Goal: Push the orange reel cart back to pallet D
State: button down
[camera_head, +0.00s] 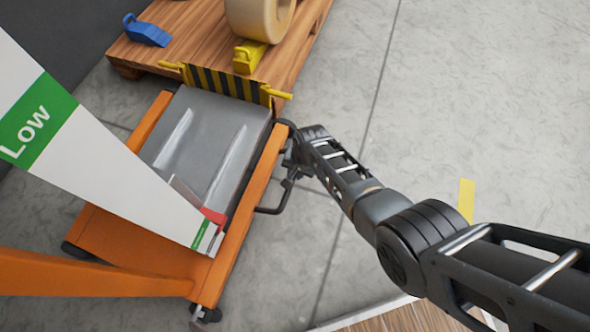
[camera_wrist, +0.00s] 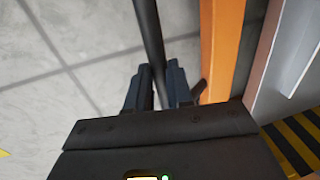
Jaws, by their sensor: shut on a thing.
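The orange reel cart (camera_head: 248,205) stands at the left in the head view, its grey deck (camera_head: 215,125) empty of any reel. Its far end, with a yellow-black striped plate (camera_head: 225,84), is at the edge of a wooden pallet (camera_head: 190,40); a gap there cannot be judged. My gripper (camera_head: 289,174) is at the cart's right side, shut on its dark handle bar (camera_head: 272,209). In the wrist view the handle bar (camera_wrist: 148,30) runs between the fingers (camera_wrist: 153,88), beside the orange frame (camera_wrist: 220,45). No letter shows on the pallet.
A tan reel (camera_head: 255,20), a yellow wedge (camera_head: 249,56) and a blue wedge (camera_head: 147,31) sit on the pallet. A white "Low" panel (camera_head: 100,155) covers part of the cart.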

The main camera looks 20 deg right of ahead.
jog(key=shift+w+a, duration=0.15)
jog(key=shift+a, duration=0.1)
jog(key=c, duration=1)
grip_release()
jog(key=r+p, duration=0.1)
jog(key=r, duration=0.1)
jog(key=r+p, duration=0.2)
jog(key=r, duration=0.1)
jog(key=s+d+r+p, duration=0.1)
jog(key=r+p, duration=0.1)
jog(key=shift+d+r, duration=0.1)
jog(key=shift+r, duration=0.25)
